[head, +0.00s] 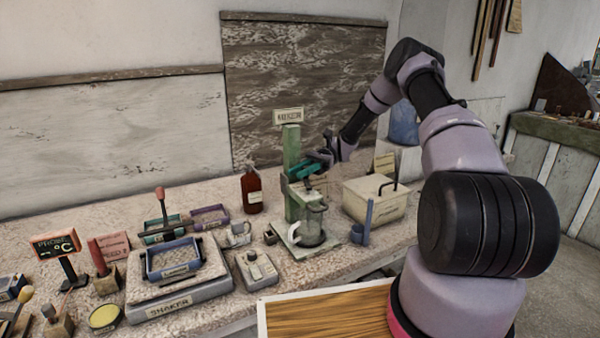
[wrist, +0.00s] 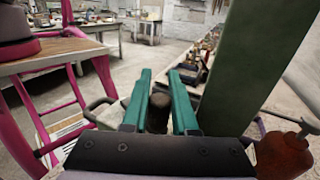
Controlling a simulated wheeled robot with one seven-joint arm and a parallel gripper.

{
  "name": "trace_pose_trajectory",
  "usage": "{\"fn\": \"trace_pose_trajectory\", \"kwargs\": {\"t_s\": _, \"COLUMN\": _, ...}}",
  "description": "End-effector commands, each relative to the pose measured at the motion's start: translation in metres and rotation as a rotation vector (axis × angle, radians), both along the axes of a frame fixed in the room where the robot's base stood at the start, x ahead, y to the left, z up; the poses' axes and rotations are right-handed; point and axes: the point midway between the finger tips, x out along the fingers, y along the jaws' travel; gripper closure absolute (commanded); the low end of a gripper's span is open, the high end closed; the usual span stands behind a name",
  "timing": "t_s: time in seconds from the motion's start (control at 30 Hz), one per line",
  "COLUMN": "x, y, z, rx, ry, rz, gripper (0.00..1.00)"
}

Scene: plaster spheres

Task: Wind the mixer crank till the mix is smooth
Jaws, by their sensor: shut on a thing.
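The mixer has a green post (head: 292,160) on a pale base (head: 290,243), with a sign on top. My gripper (head: 304,172) has teal fingers and is at the upper part of the post. In the wrist view, my gripper (wrist: 160,78) is shut on a dark round crank knob (wrist: 157,114) between its fingers. The post (wrist: 243,65) rises close on the right there. The rest of the crank is mostly hidden.
A brown bottle (head: 251,190) stands left of the mixer. A cream lidded box (head: 374,200) and a blue cylinder (head: 368,216) stand to its right. A shaker (head: 180,295) and several small trays fill the bench on the left.

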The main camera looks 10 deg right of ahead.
Motion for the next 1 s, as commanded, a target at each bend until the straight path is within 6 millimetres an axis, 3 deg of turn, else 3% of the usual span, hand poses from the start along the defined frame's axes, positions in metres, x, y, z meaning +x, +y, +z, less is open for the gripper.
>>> {"fn": "trace_pose_trajectory", "kwargs": {"t_s": 0.13, "x": 0.000, "y": 0.000, "z": 0.000, "rx": 0.001, "ry": 0.001, "rz": 0.000, "gripper": 1.00}}
{"fn": "trace_pose_trajectory", "kwargs": {"t_s": 0.17, "x": 0.000, "y": 0.000, "z": 0.000, "rx": 0.001, "ry": 0.001, "rz": 0.000, "gripper": 0.62}}
{"fn": "trace_pose_trajectory", "kwargs": {"t_s": 0.2, "x": 0.000, "y": 0.000, "z": 0.000, "rx": 0.001, "ry": 0.001, "rz": 0.000, "gripper": 0.47}}
{"fn": "trace_pose_trajectory", "kwargs": {"t_s": 0.23, "x": 0.000, "y": 0.000, "z": 0.000, "rx": 0.001, "ry": 0.001, "rz": 0.000, "gripper": 0.43}}
{"fn": "trace_pose_trajectory", "kwargs": {"t_s": 0.67, "x": 0.001, "y": -0.001, "z": 0.000, "rx": 0.001, "ry": -0.001, "rz": -0.024, "gripper": 0.43}}
{"fn": "trace_pose_trajectory", "kwargs": {"t_s": 1.0, "x": 0.004, "y": -0.013, "z": 0.001, "rx": -0.003, "ry": 0.001, "rz": -0.313, "gripper": 0.43}}
